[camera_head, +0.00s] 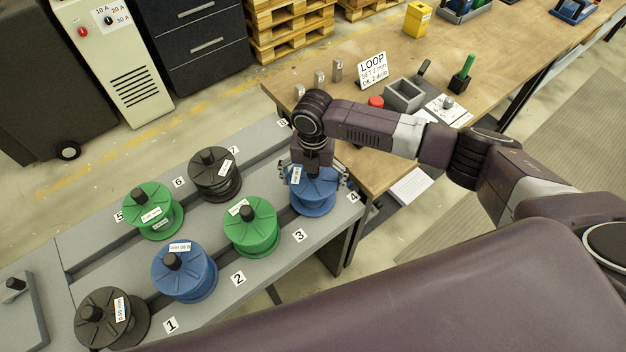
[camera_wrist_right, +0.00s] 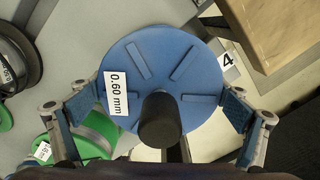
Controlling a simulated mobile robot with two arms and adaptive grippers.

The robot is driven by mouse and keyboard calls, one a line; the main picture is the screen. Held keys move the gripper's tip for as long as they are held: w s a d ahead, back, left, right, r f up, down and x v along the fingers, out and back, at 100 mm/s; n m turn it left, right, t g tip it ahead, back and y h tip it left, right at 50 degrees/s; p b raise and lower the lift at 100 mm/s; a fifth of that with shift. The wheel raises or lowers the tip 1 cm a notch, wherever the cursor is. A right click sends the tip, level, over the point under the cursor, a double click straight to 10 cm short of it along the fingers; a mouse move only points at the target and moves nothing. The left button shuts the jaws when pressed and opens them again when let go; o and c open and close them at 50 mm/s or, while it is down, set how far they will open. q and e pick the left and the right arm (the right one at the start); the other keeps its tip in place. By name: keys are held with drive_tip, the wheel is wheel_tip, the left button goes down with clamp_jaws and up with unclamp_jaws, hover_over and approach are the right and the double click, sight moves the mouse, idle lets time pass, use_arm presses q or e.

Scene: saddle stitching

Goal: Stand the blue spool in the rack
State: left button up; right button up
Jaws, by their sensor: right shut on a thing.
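A blue spool (camera_head: 314,199) with a white label and a black hub stands at place 4 of the grey numbered rack (camera_head: 262,150). My right gripper (camera_head: 316,177) comes down over it from above and is shut on its sides. In the right wrist view the spool's blue top (camera_wrist_right: 165,60) lies between the two fingers, and its label reads 0.60 mm. The picture does not show clearly whether the spool's base rests fully on the rack. A second blue spool (camera_head: 184,273) stands at place 2. My left gripper is not in view.
Green spools stand at place 3 (camera_head: 251,228) and place 5 (camera_head: 152,211). Dark spools stand at place 6 (camera_head: 214,174) and place 1 (camera_head: 112,319). The places by labels 7 and 8 look empty. A wooden bench (camera_head: 420,60) with small fixtures adjoins the rack's right end.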

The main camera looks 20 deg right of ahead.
drive_tip(key=shift+w, duration=0.1)
drive_tip(key=o, duration=1.8)
drive_tip(key=shift+s+f, duration=0.1)
drive_tip(key=shift+s, duration=0.1)
wheel_tip(320, 180, up, 12)
drive_tip(key=shift+w+r, duration=0.1)
drive_tip(key=shift+r, duration=0.05)
